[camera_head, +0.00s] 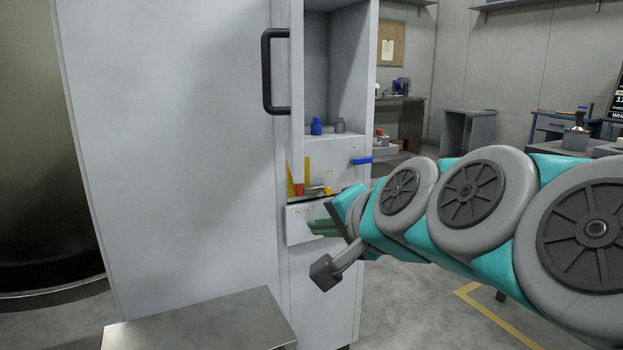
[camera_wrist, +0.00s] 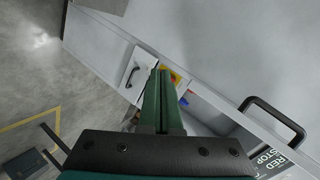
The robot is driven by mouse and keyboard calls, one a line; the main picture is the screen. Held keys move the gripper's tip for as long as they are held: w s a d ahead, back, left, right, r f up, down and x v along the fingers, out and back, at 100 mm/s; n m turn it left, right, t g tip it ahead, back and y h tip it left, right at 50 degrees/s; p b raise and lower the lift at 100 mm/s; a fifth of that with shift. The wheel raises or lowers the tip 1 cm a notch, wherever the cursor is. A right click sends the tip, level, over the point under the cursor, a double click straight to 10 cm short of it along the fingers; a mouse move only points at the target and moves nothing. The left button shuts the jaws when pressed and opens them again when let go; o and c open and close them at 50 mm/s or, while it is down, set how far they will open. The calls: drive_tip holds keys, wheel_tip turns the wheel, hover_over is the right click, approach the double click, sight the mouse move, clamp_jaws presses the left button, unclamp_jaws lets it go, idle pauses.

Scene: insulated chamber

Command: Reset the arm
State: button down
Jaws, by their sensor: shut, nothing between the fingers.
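My arm reaches in from the right in the head view, with grey round joints and teal links. My gripper (camera_head: 312,228) has green fingers and is in front of the cabinet's small drawer front (camera_head: 300,222). In the wrist view my gripper (camera_wrist: 160,78) shows as two long green fingers side by side, shut with nothing held. The fingers point toward the cabinet front, where a white drawer with a dark handle (camera_wrist: 131,75) shows just left of the fingertips. I cannot tell whether the fingers touch the cabinet.
A tall grey cabinet door with a black handle (camera_head: 268,72) stands left of the open shelf. A metal table (camera_head: 200,325) is at the front.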

drive_tip(key=s+d+f+n+g+h, duration=0.1)
drive_tip(key=s+d+f+n+g, duration=0.1)
drive_tip(key=s+f, duration=0.35)
drive_tip(key=s+d+f+n+g+h, duration=0.1)
drive_tip(key=s+d+f+g, duration=0.15)
drive_tip(key=f, duration=0.55)
drive_tip(key=s+d+f+n+g+h, duration=0.1)
drive_tip(key=s+f+n+g, duration=0.15)
drive_tip(key=f, duration=0.45)
drive_tip(key=s+d+f+n+g+h, duration=0.1)
drive_tip(key=s+d+f+g, duration=0.2)
drive_tip(key=s, duration=0.4)
drive_tip(key=s+d+f+n+g+h, duration=0.1)
drive_tip(key=s+d+f+n+g, duration=0.1)
drive_tip(key=s+d+f, duration=0.3)
drive_tip(key=shift+s+f+g+h, duration=0.4)
drive_tip(key=shift+s+f+g, duration=0.1)
drive_tip(key=shift+s, duration=0.6)
